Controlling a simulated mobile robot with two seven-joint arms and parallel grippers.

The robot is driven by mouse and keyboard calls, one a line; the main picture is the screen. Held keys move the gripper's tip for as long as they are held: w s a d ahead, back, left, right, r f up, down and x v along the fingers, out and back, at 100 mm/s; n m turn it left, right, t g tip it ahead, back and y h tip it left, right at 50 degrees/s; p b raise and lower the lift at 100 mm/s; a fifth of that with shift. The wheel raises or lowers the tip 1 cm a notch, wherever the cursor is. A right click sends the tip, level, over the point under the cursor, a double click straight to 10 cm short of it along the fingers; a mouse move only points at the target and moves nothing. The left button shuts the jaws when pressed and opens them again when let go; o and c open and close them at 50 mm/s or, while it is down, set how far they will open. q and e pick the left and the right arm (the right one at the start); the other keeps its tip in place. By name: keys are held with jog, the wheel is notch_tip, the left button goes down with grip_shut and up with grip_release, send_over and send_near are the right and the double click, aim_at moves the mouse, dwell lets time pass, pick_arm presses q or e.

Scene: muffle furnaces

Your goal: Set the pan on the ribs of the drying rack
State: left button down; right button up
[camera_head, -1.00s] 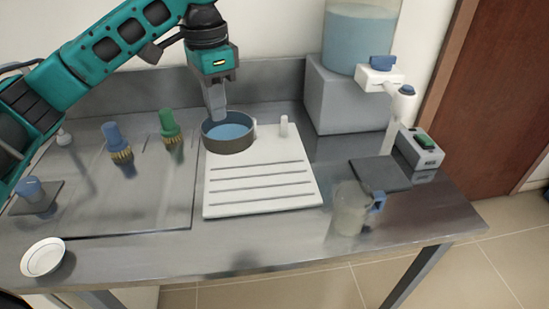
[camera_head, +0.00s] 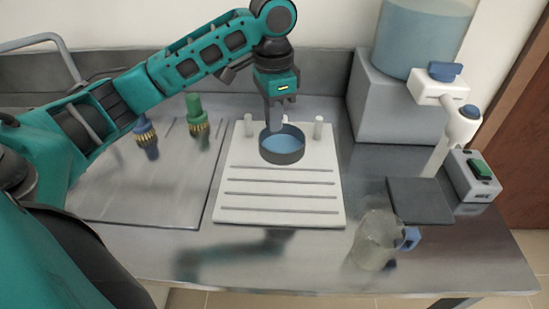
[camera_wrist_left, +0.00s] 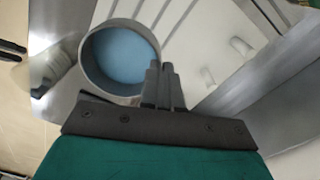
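The pan (camera_head: 282,150), dark grey outside with a blue inside, is over the upper part of the white drying rack (camera_head: 232,200). My left gripper (camera_head: 274,124) points down at the pan's far left rim, its fingers close together on the wall. In the left wrist view the pan (camera_wrist_left: 122,58) sits against the fingers of the left gripper (camera_wrist_left: 160,84). The rack's ribs and slots show in front of the pan. I cannot tell whether the pan's underside touches the rack. My right gripper is not in view.
White pegs (camera_head: 318,127) stand at the rack's back. A clear jug (camera_head: 376,240) with a blue handle stands at the right, near a dark plate (camera_head: 420,200) and a water dispenser (camera_head: 400,110). Two brushes (camera_head: 196,115) stand at the left. The front counter is clear.

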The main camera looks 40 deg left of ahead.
pick_arm(q)
notch_tip(320, 180, down, 12)
jog(key=shift+r, duration=0.25)
dwell(0.3)
jog(key=c, duration=1.4)
grip_release()
jog(key=shift+f, duration=0.1)
jog(key=shift+o, duration=0.2)
notch_tip(320, 180, up, 12)
